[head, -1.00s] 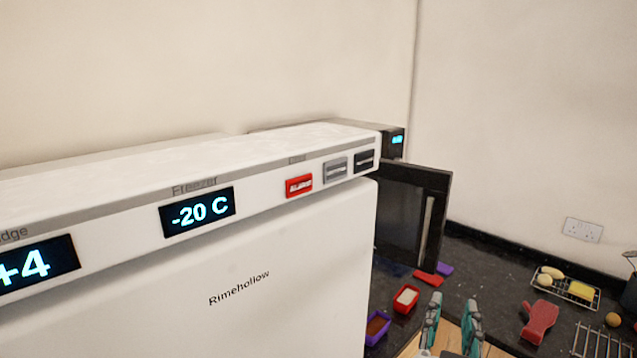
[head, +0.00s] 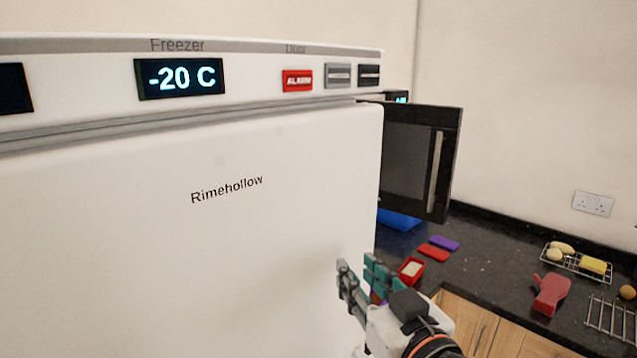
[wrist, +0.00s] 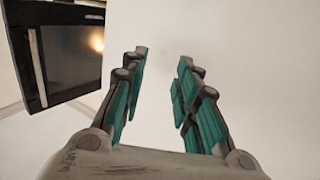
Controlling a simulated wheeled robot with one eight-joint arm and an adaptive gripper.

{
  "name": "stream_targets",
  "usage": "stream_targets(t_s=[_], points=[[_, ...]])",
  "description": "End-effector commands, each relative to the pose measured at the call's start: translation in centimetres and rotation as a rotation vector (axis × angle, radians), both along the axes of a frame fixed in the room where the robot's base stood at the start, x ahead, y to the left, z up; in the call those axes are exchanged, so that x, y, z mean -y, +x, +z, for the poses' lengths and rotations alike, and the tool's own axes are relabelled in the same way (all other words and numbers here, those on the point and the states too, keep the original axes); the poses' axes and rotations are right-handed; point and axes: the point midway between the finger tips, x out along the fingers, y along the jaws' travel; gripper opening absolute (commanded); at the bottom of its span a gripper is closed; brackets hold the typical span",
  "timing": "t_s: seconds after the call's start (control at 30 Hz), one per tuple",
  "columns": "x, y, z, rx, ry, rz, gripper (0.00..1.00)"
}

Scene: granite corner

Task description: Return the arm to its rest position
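My gripper (head: 362,284) is in front of the lower right part of the white fridge-freezer door (head: 190,250) in the head view, pointing up and to the left. In the wrist view my gripper (wrist: 162,75) shows two teal-padded fingers standing apart with nothing between them. A plain pale surface fills the view behind the fingers. I cannot tell how far the fingertips are from the door.
A microwave (head: 405,165) with its dark door swung out stands right of the fridge; it shows in the wrist view (wrist: 60,50). Red (head: 411,269) and purple containers, lids, a wire rack (head: 577,262) with food and a red object (head: 551,294) lie on the dark counter.

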Motion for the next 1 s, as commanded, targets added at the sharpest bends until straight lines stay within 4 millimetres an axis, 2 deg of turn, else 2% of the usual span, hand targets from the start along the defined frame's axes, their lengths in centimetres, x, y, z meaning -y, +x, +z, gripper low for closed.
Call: stream_targets(t_s=[0.03,0.13,0.2,0.3,0.4,0.5,0.6,1.0], points=[[0.6,0.0,-3.9,-0.08,-0.026,0.009,0.29],[2.3,-0.6,-10.0,-0.277,-0.072,0.003,0.29],[4.4,-1.6,-14.2,-0.423,-0.101,-0.037,0.29],[7.6,-3.3,-18.8,-0.605,-0.128,-0.12,0.29],[10.5,-5.2,-21.9,-0.742,-0.142,-0.207,0.29],[12.5,-6.5,-23.5,-0.83,-0.149,-0.276,0.29],[13.5,-7.3,-24.1,-0.871,-0.152,-0.312,0.29],[13.6,-7.5,-24.1,-0.88,-0.152,-0.319,0.29]])
